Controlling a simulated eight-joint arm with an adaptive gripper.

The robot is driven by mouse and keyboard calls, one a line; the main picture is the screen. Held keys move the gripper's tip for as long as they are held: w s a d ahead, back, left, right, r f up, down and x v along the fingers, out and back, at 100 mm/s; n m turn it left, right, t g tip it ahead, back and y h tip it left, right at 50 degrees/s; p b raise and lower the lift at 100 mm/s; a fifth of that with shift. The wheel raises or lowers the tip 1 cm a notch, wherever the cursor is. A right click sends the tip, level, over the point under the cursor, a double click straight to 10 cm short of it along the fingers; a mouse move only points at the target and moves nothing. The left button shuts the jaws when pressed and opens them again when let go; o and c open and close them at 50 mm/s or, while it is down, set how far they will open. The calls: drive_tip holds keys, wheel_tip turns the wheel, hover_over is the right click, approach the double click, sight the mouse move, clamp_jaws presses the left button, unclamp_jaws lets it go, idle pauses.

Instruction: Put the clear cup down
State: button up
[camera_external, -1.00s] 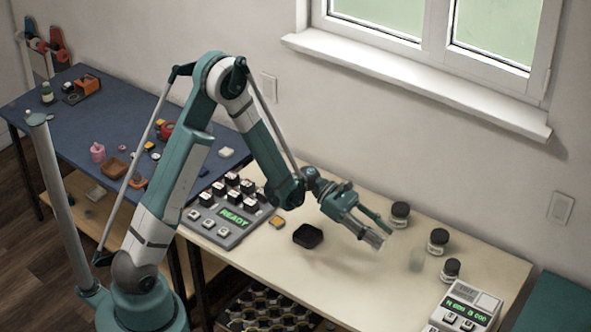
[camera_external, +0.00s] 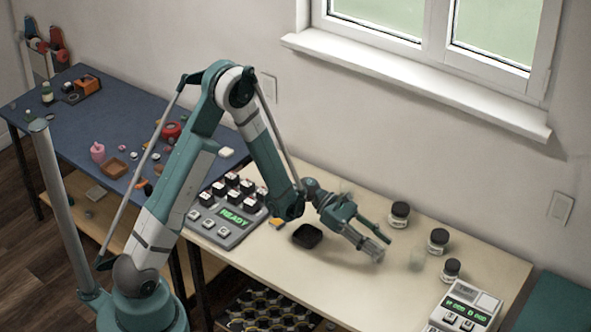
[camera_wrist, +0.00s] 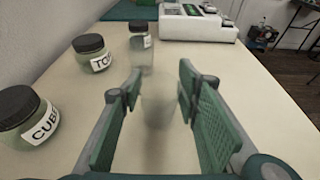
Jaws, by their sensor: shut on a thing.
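My gripper (camera_external: 377,240) is shut on a clear cup (camera_external: 373,251) over the right half of the cream table. In the wrist view the cup (camera_wrist: 158,100) shows faintly between the two green finger pads of my gripper (camera_wrist: 160,76). Its see-through wall makes its rim and base hard to make out. I cannot tell whether its base touches the table.
Three black-lidded jars (camera_external: 437,241) stand along the back right. A scale-like device (camera_external: 466,306) with a green display is at the right end. A black dish (camera_external: 307,236) lies left of the gripper. The cream table (camera_external: 345,285) is clear in front.

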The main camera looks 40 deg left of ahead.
drive_tip(key=shift+f, duration=0.2)
drive_tip(key=o, duration=0.8)
drive_tip(key=shift+r+p, duration=0.1)
drive_tip(key=shift+p, duration=0.2)
drive_tip(key=shift+p+v, duration=0.95)
drive_tip(key=shift+v, duration=2.9)
